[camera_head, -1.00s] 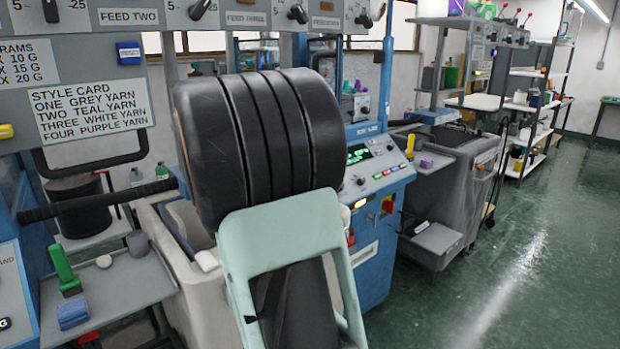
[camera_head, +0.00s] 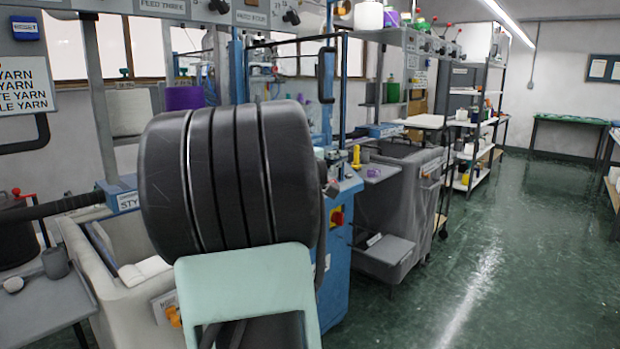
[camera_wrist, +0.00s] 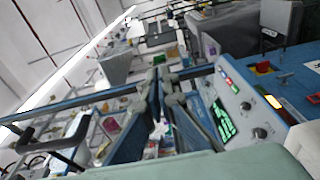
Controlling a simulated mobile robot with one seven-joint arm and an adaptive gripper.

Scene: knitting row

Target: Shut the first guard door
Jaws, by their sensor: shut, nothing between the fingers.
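A guard door's blue upright frame (camera_head: 328,125) with a black pull handle (camera_head: 326,74) shows behind my arm in the head view. I cannot tell for certain whether this is the first guard door, or how far open it stands. In the wrist view a long blue rail (camera_wrist: 105,95) crosses the picture, and a black handle (camera_wrist: 38,148) shows at lower left. My gripper (camera_wrist: 160,76) is shut and empty in the wrist view, its tips close to the rail in the picture; contact is unclear. In the head view my dark arm hides the gripper.
A grey bin (camera_head: 405,195) stands right of the blue machine, with a yellow-topped item beside it. A control panel with a green display (camera_wrist: 222,122) lies right in the wrist view. A grey side table (camera_head: 45,300) is at lower left. The green floor (camera_head: 510,250) at right is clear.

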